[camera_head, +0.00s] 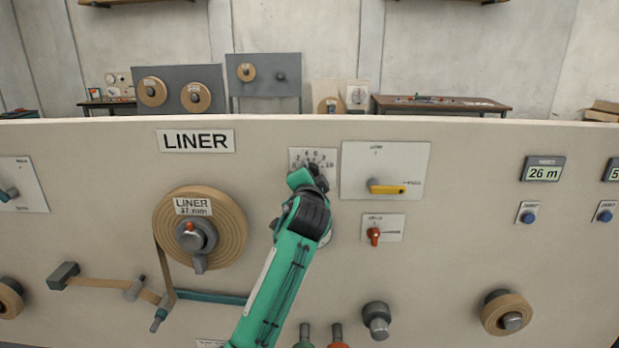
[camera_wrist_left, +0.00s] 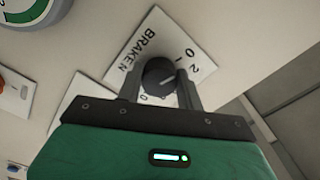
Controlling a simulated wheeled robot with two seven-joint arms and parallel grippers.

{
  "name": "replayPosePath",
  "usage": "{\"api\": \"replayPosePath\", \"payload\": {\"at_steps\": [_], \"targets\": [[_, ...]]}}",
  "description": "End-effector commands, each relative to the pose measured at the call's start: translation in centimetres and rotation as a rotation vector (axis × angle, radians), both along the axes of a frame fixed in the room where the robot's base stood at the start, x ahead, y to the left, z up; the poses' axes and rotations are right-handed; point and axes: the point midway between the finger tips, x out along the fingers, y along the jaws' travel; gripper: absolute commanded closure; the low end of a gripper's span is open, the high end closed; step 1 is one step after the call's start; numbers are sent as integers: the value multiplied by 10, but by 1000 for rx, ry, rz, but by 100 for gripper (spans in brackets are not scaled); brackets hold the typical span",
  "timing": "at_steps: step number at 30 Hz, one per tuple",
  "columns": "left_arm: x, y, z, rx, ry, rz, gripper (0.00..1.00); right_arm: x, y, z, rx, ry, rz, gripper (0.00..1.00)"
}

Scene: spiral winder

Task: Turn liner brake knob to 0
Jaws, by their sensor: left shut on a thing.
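The brake knob (camera_wrist_left: 160,76) is dark and round, on a pale scale plate (camera_wrist_left: 205,66) marked "BRAKE N" with numbers. My left gripper (camera_wrist_left: 160,85) is shut on the knob, one finger on each side. A thin light mark on the knob slants toward the upper right, roughly toward the side with the "0" and "2"; its exact reading is hard to tell. In the head view the scale plate (camera_head: 300,155) stands right of the LINER sign (camera_head: 195,141). There my left gripper (camera_head: 313,168) covers the knob. My right gripper is not in view.
Left of my arm is the liner roll (camera_head: 170,232). Right of the scale plate are a plate with a yellow handle (camera_head: 387,188) and a small red switch (camera_head: 374,236). A dark roller (camera_head: 377,318) juts out lower down.

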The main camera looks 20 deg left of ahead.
Motion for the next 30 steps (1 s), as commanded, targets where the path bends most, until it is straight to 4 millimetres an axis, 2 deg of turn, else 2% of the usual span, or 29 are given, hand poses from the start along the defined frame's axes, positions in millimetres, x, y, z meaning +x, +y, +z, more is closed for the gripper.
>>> {"api": "replayPosePath", "payload": {"at_steps": [4, 5, 8, 20, 23, 30], "targets": [[0, 0, -1, -3, 2, -1, 86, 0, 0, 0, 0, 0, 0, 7], [0, 0, -1, -3, 2, -1, 59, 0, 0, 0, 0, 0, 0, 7], [0, 0, -1, -2, 2, 0, 41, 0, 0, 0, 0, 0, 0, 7], [-6, -2, -1, 0, 0, -1, 41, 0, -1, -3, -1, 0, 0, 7], [-18, -6, -2, -2, -2, -2, 41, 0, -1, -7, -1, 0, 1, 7], [-65, -19, -4, -3, -1, -3, 41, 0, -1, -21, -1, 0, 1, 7]]}}
